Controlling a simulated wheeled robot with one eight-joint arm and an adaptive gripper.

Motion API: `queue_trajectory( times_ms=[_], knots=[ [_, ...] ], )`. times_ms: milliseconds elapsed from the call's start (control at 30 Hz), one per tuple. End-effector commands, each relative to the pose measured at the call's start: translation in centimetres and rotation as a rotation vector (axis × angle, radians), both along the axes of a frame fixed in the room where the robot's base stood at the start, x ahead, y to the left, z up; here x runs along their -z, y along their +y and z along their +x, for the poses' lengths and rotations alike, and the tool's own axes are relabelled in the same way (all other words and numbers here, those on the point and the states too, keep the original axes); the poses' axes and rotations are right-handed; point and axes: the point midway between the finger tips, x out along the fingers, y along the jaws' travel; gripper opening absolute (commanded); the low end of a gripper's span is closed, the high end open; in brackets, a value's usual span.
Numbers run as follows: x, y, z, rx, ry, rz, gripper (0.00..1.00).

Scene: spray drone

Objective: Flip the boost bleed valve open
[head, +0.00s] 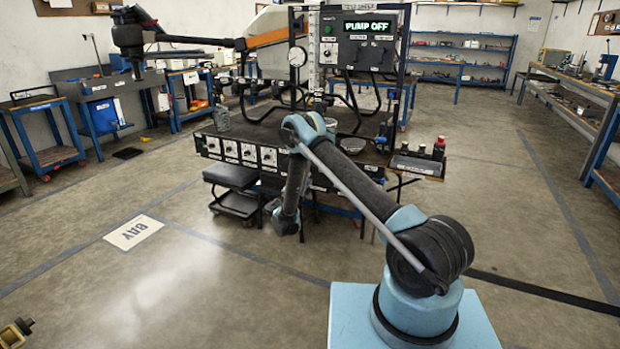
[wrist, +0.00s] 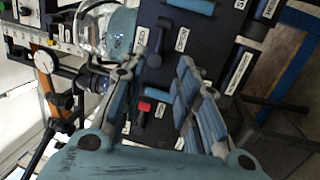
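In the wrist view my gripper (wrist: 160,68) is open and empty, its two fingers spread in front of a dark panel (wrist: 155,82). A small fitting with a red part (wrist: 145,105) shows between the fingers. A dark lever-like handle (wrist: 160,38) sits beyond the fingertips, beside white labels. In the head view my arm hangs in front of the bench (head: 262,128), and the fingers are not clear.
A clear vessel (wrist: 105,30) and a round gauge (wrist: 43,62) are left of the gripper in the wrist view. In the head view a display (head: 367,26) reads PUMP OFF. A stool (head: 232,178) stands before the bench.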

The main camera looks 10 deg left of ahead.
Motion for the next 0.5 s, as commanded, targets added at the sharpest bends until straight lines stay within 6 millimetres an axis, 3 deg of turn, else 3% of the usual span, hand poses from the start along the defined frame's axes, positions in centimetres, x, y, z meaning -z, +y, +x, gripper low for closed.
queue_trajectory(
  times_ms=[200, 500],
  knots=[
    [0.6, 1.2, -2.3, -0.002, 0.0, 0.0, 0.29],
    [0.7, 1.5, -3.0, -0.002, 0.001, -0.001, 0.29]
  ],
)
